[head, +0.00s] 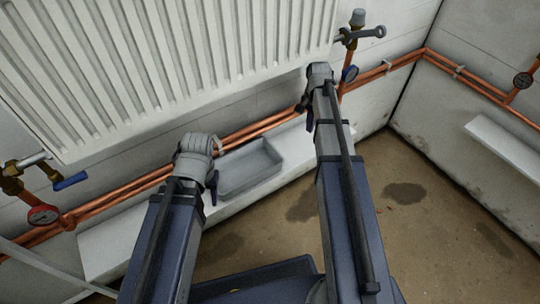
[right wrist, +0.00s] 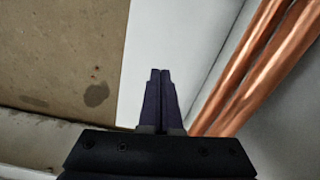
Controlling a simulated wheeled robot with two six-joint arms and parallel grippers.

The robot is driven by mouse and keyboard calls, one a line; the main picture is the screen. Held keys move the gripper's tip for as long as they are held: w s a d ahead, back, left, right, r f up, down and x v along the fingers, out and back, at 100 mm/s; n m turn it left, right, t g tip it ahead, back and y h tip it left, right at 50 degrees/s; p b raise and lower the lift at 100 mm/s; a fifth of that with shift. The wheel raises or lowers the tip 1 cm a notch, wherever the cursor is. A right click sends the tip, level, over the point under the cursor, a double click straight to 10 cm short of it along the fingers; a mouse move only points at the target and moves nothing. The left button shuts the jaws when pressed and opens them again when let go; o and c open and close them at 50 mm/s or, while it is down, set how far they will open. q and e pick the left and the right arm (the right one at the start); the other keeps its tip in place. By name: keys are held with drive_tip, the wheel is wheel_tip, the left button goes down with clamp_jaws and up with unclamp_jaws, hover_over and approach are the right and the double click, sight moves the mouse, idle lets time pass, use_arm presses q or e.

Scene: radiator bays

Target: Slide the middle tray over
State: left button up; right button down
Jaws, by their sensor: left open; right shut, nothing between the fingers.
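A grey shallow tray (head: 250,170) sits on a white ledge (head: 110,243) below the radiator, and it looks empty. It is the only tray I can make out. My left gripper (head: 212,188) is open at the tray's left end; I cannot tell whether it touches the tray. My right gripper (head: 309,118) is up and to the right of the tray, apart from it. In the right wrist view my right gripper (right wrist: 160,72) is shut and empty, over the white ledge (right wrist: 150,35).
Copper pipes (head: 120,196) run along the wall just behind the ledge. A white radiator (head: 190,50) hangs above, with a blue-handled valve (head: 70,181) and a red gauge (head: 43,214) at left. Another white ledge (head: 505,145) is on the right wall. The stained floor (head: 420,215) is open.

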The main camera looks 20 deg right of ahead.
use_arm(q)
drive_tip(key=shift+f, duration=0.15)
use_arm(e)
drive_tip(key=d, duration=0.1)
drive_tip(key=w+d+m, duration=0.1)
drive_tip(key=d+m, duration=0.1)
drive_tip(key=shift+w+d+f, duration=0.15)
drive_tip(key=shift+w, duration=0.1)
approach(270, 161)
drive_tip(key=shift+s+a+f, duration=0.4)
drive_tip(key=shift+a+f, duration=0.05)
drive_tip(key=shift+a, duration=0.25)
use_arm(q)
wheel_tip(270, 161, down, 4)
drive_tip(key=b, duration=0.4)
use_arm(e)
drive_tip(key=f, duration=0.4)
drive_tip(key=shift+w+d, duration=0.15)
drive_tip(key=shift+d, duration=0.1)
use_arm(q)
drive_tip(key=shift+f+b, duration=0.6)
drive_tip(key=shift+b, duration=0.05)
use_arm(e)
drive_tip(key=shift+f, duration=0.6)
use_arm(q)
drive_tip(key=shift+r, duration=0.1)
use_arm(e)
drive_tip(key=shift+w+d+r, duration=0.1)
drive_tip(key=shift+w+d, duration=0.05)
drive_tip(key=shift+d, duration=0.3)
